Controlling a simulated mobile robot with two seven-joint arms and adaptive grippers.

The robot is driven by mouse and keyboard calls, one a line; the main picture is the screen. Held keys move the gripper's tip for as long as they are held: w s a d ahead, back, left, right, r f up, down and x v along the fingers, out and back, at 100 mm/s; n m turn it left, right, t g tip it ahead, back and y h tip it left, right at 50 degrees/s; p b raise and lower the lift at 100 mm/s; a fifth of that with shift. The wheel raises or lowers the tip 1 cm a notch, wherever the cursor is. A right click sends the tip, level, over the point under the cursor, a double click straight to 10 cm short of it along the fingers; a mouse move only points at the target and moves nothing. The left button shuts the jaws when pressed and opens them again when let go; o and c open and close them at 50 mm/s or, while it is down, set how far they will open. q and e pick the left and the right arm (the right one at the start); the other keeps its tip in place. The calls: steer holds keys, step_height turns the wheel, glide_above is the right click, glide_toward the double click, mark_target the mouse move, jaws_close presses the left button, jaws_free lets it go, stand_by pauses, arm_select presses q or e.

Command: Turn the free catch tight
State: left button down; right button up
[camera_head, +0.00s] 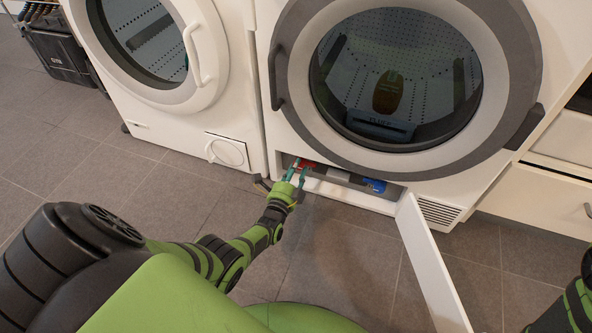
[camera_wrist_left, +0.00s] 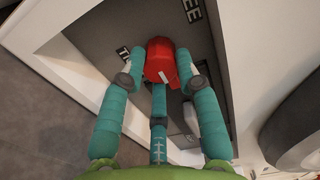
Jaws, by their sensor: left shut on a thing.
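The red catch (camera_wrist_left: 161,57) sits in the dark recess low in the right-hand machine and has a white mark on its front edge. It also shows small in the head view (camera_head: 307,164). My left gripper (camera_head: 296,171) reaches into the recess from the front. In the left wrist view its teal fingers (camera_wrist_left: 161,68) are shut on the catch, one on each side, with a third finger below. A label ending in "EE" (camera_wrist_left: 191,8) is at the upper right, and a label starting with "T" (camera_wrist_left: 124,53) is at the left, partly hidden by a finger.
The recess's white flap (camera_head: 432,265) hangs open to the right. A blue part (camera_head: 374,185) and a white part (camera_head: 338,174) lie right of the catch. The machine's round door (camera_head: 400,80) is shut, with a brown shoe behind the glass. Another machine (camera_head: 165,50) stands left.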

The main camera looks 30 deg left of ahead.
arm_select(q)
steer(key=shift+w+d+r+m, duration=0.2)
steer(key=shift+w+d+m, duration=0.1)
steer(key=shift+d+m, duration=0.15)
steer(key=c, duration=0.9)
jaws_free()
steer(key=shift+s+f, duration=0.1)
steer(key=shift+a, duration=0.2)
